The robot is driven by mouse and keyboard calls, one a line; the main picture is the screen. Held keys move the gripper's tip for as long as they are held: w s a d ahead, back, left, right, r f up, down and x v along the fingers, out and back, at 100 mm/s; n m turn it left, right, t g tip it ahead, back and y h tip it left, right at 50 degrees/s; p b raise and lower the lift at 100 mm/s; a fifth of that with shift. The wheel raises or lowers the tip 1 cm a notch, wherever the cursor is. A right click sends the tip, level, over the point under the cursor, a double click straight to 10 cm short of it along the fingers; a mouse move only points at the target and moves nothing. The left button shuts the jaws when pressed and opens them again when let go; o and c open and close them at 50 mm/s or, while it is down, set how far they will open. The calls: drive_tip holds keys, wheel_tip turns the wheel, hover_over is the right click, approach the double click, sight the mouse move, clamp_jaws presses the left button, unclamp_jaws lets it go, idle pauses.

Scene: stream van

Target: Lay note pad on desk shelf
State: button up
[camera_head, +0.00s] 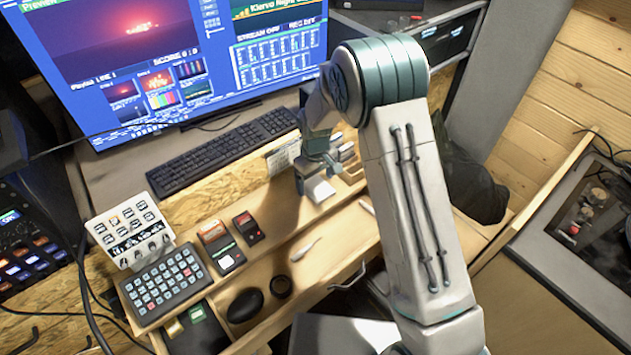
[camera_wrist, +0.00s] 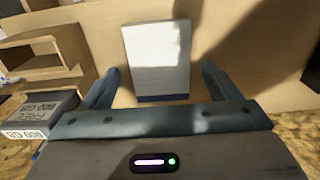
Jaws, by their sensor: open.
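The note pad (camera_wrist: 158,55) is a white, lined rectangle with a dark blue edge, lying on a pale wooden surface. In the head view it is a small white patch (camera_head: 321,189) below my gripper (camera_head: 317,178). In the wrist view my gripper (camera_wrist: 161,72) is open, with one finger on each side of the pad's near part. The fingers appear apart from it; their height above the wood cannot be told. The wooden desk shelf (camera_head: 345,232) runs below the keyboard and monitor. My forearm hides part of its right side.
Wooden compartments (camera_wrist: 45,60) and a grey labelled box (camera_wrist: 40,112) stand left of the pad in the wrist view.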

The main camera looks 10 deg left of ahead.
sight(315, 186)
wheel_tip(315, 186, up, 11)
drive_tip(key=b, duration=0.2)
drive_tip(key=s+d+r+m, duration=0.2)
drive_tip(key=s+d+r, duration=0.1)
drive_tip(key=d+r, duration=0.3)
drive_tip(key=s+d+r+m+t, duration=0.1)
drive_tip(key=s+d+r+m, duration=0.2)
drive_tip(key=s+d, duration=0.5)
drive_tip(key=s+d+r+m+t, duration=0.2)
drive_tip(key=s+d, duration=0.6)
drive_tip(key=s, duration=0.6)
drive_tip(key=shift+r+m, duration=0.85)
drive_tip(key=shift+m, duration=0.15)
